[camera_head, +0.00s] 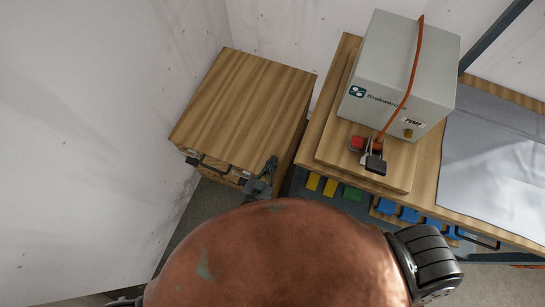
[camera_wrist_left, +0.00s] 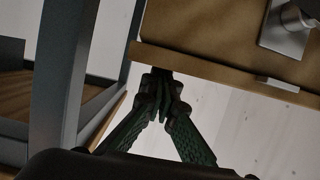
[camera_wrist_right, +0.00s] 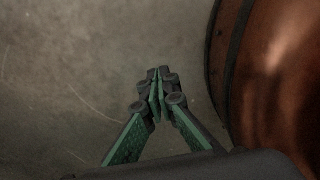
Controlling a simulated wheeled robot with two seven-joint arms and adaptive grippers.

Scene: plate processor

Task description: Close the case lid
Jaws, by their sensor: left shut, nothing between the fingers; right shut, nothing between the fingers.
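No case with a clearly recognisable lid shows; a grey box marked PUMP (camera_head: 400,72) stands on a raised wooden board, and I cannot tell if it is the case. My left gripper (camera_head: 271,164) is at the front right corner of a wooden cabinet (camera_head: 245,98). In the left wrist view its fingers (camera_wrist_left: 164,84) are shut and empty, with the tips at the edge of a wooden panel (camera_wrist_left: 215,72); I cannot tell if they touch. My right gripper (camera_wrist_right: 156,82) is shut and empty over bare floor in its wrist view.
An orange cable (camera_head: 413,60) crosses the grey box to a small dark device (camera_head: 375,165). A grey flat surface (camera_head: 500,165) lies on the bench at right. Yellow (camera_head: 313,181), green (camera_head: 352,193) and blue (camera_head: 386,206) pieces sit below the bench edge. The head view's bottom is blocked.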

